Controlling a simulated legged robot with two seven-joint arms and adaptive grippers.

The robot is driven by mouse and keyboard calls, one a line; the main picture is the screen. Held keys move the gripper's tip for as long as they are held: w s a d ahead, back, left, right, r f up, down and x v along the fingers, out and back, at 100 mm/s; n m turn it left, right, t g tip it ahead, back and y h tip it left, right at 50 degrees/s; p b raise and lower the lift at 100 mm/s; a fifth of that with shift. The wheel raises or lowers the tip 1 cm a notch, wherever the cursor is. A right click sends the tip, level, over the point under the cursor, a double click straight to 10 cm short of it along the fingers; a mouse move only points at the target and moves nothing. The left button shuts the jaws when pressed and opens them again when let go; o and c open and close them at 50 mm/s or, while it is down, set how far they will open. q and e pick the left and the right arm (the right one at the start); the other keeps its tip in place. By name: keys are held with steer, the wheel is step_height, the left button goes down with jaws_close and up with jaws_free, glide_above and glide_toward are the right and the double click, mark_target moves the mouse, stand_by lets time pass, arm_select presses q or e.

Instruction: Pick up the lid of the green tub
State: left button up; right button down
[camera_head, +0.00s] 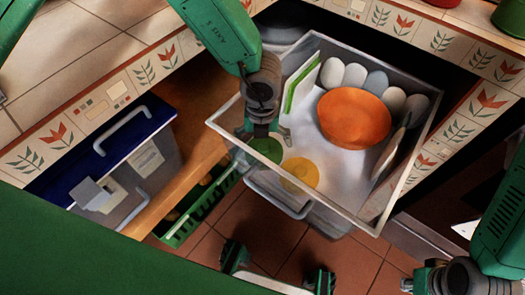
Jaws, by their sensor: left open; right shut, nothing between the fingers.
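A round green lid (266,151) lies in the open drawer (350,222), near its left front corner. A yellow disc (299,174) lies just right of it. My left gripper (265,135) reaches down into the drawer with its fingers apart, right above the green lid, and hides part of it. I cannot tell whether a finger touches the lid. A green tub (512,17) stands on the counter at the top right, cut by the picture edge. My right gripper (412,284) is low at the right, outside the drawer, shut and empty, partly cut off.
The drawer also holds an orange bowl (354,118), several grey and white rounded pieces (354,76) and an upright green-edged board (301,82). Its raised walls surround my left gripper. A blue-topped box (108,150) and green crate (198,210) stand at left.

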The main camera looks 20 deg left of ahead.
mark_target(266, 146)
arm_select(q)
steer(key=f+b, duration=0.1)
steer(key=f, duration=0.2)
steer(key=shift+d, duration=0.4)
steer(key=shift+d+r, duration=0.1)
steer(key=shift+d, duration=0.1)
steer(key=shift+c, duration=0.5)
steer(key=c, duration=0.7)
steer(key=shift+a, duration=0.4)
